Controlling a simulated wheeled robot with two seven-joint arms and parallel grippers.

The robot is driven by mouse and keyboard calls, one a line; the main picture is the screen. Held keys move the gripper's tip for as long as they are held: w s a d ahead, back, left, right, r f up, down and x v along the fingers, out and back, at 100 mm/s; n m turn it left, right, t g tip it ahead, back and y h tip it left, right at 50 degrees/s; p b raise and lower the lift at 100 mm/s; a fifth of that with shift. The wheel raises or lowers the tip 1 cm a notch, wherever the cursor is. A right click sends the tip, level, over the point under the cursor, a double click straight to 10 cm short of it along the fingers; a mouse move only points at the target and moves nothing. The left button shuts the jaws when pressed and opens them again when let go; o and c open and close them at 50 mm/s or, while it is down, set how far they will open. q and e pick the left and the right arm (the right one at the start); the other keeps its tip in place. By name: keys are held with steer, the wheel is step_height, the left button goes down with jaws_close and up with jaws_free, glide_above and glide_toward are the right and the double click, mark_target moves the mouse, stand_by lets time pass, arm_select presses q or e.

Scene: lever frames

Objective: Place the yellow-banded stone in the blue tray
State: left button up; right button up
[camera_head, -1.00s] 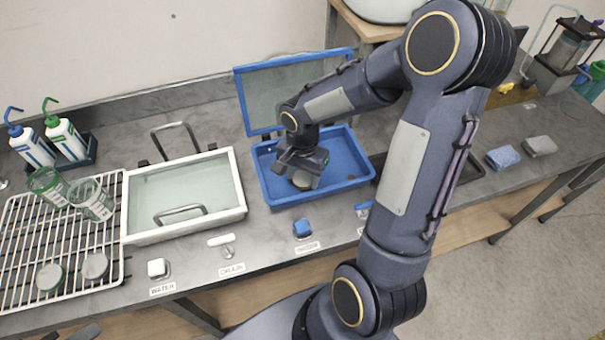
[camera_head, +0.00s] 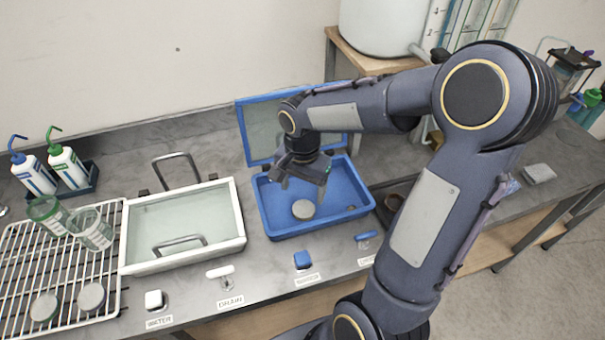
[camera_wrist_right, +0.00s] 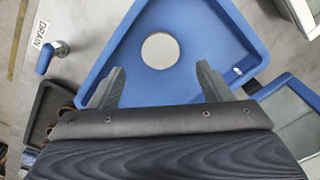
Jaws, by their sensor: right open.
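A pale round disc (camera_head: 303,209) lies flat on the floor of the blue tray (camera_head: 283,233); no yellow band can be made out on it. In the right wrist view the disc (camera_wrist_right: 160,50) lies in the blue tray (camera_wrist_right: 222,25), beyond the fingertips. My right gripper (camera_head: 303,189) is above the tray, open and empty, with its fingers apart and clear of the disc. In the right wrist view the right gripper (camera_wrist_right: 160,80) has nothing between its fingers. My left gripper is not in view.
The blue tray's lid (camera_head: 262,135) stands raised behind it. A white-rimmed basin (camera_head: 240,212) is to the left, then a wire rack (camera_head: 68,262) with two glass beakers and two round discs. Levers line the front edge. A grey block (camera_head: 539,173) lies at the right.

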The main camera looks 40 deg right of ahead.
steer(key=s+a+r+n+t+y, duration=0.1)
steer(key=s+a+r+n+t, duration=0.2)
steer(key=s+r, duration=0.35)
steer(key=s+a+n+t+y, duration=0.2)
steer(key=s+a+n, duration=0.3)
steer(key=s+n, duration=0.2)
steer(key=shift+s+a+r+n+t+y, duration=0.15)
steer(key=shift+s+r+n+t+y, duration=0.15)
steer(key=shift+s+r+n+y, duration=0.15)
steer(key=shift+f, duration=0.1)
